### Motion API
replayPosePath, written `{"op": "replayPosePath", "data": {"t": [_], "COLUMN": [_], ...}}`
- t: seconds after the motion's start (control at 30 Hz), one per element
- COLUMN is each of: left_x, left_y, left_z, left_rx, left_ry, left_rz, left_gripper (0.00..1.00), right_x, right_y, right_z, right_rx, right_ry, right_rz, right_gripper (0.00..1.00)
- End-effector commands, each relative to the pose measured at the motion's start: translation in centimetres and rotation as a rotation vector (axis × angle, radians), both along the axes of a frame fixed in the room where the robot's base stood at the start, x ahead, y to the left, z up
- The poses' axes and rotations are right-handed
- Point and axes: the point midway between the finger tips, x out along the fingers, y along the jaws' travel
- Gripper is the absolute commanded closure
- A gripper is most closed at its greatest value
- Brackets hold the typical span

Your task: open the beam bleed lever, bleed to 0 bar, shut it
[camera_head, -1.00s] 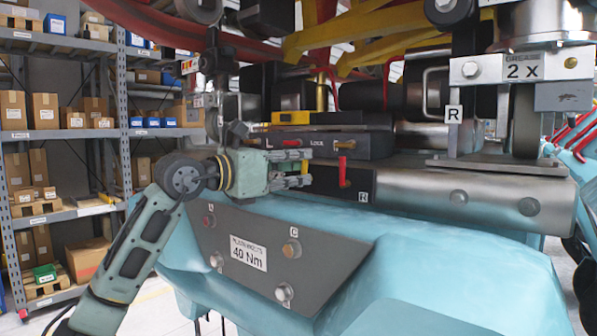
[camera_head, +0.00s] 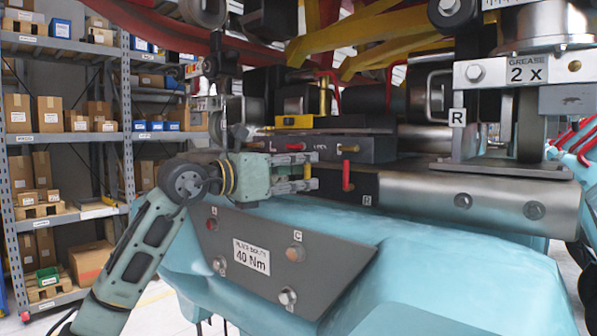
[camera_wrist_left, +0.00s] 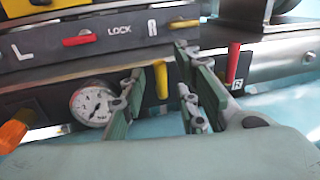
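A short yellow lever (camera_wrist_left: 161,80) hangs upright from the beam's dark lower block, right of a round white pressure gauge (camera_wrist_left: 92,105). I take it for the bleed lever. The gauge reading is too small to tell. My left gripper (camera_wrist_left: 162,92) is open, with one finger on each side of the yellow lever in the left wrist view. Contact cannot be told. In the head view the left gripper (camera_head: 312,172) points right, the yellow lever (camera_head: 307,173) showing between its fingertips. The gauge is hidden there. My right gripper is not in view.
A red lever (camera_head: 346,175) stands close to the right of the fingertips, beside an R label. Above is a block (camera_wrist_left: 120,35) marked LOCK with small red and yellow handles. Below is a grey plate (camera_head: 262,257) marked 40 Nm. Shelves (camera_head: 68,135) stand at left.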

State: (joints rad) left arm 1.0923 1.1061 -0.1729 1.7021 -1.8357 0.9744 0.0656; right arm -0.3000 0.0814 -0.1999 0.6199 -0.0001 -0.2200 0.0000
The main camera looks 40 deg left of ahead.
Motion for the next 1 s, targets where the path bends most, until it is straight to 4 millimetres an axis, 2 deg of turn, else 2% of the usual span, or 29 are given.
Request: {"op": "replayPosePath", "data": {"t": [0.27, 0.7, 1.0], "left_x": [-0.4, -6.0, -8.5], "left_y": [0.2, 1.7, 2.4], "left_z": [0.1, -0.1, -0.1], "left_rx": [-0.001, 0.006, 0.001], "left_ry": [-0.002, 0.003, 0.002], "left_rz": [0.002, 0.003, 0.001], "left_gripper": [0.71, 0.71, 0.71], "right_x": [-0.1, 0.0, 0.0], "right_y": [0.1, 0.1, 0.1], "right_z": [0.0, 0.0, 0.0], "right_rx": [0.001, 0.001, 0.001], "right_ry": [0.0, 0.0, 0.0], "right_rz": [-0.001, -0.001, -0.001], "right_gripper": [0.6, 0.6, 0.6]}}
